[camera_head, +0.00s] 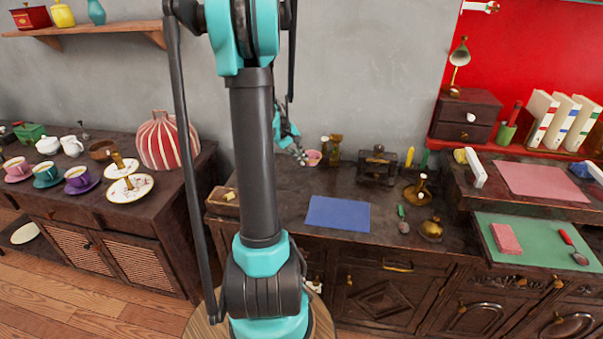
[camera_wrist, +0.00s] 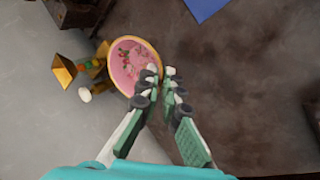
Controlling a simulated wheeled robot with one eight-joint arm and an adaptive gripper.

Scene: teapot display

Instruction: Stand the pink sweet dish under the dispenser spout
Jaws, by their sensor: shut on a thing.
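The pink sweet dish (camera_head: 313,157) is at the back of the middle counter. In the wrist view it is an oval pink bowl (camera_wrist: 128,57) with a yellow rim and small coloured bits inside. My gripper (camera_head: 302,157) is shut on the dish's rim, with its fingertips (camera_wrist: 162,77) at the lower right edge. A small brass dispenser (camera_head: 335,149) stands just right of the dish; in the wrist view its brass body (camera_wrist: 66,70) lies left of the dish, very close to it. I cannot tell whether they touch, or exactly where the spout points.
A dark boxy stand (camera_head: 377,166) is right of the dispenser. A blue mat (camera_head: 338,214) lies in front, with bare counter around it. A brass bell-like pot (camera_head: 430,230) is at right.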

